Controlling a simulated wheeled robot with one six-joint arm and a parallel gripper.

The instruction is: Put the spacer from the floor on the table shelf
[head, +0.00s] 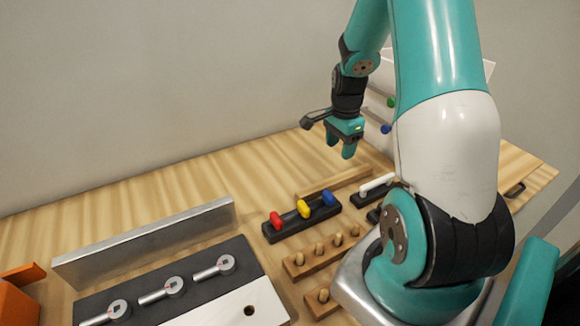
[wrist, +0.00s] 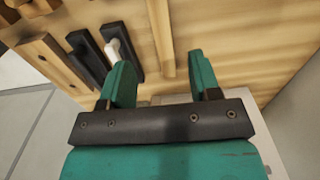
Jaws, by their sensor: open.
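My gripper (head: 342,148) is open and empty above the back part of the wooden table (head: 190,180), pointing down. In the wrist view its two teal fingers (wrist: 160,62) stand apart over the tabletop, near the table's edge. I cannot make out a spacer on the floor in either view. A strip of grey floor (wrist: 40,120) shows past the table edge in the wrist view, with nothing on it.
A dark rack with red, yellow and blue knobs (head: 302,210), wooden peg strips (head: 325,252) and a black holder with a white piece (head: 378,187) stand mid-table. A metal bar (head: 150,240) and dark board (head: 238,250) lie left. Bare wood lies along the back wall.

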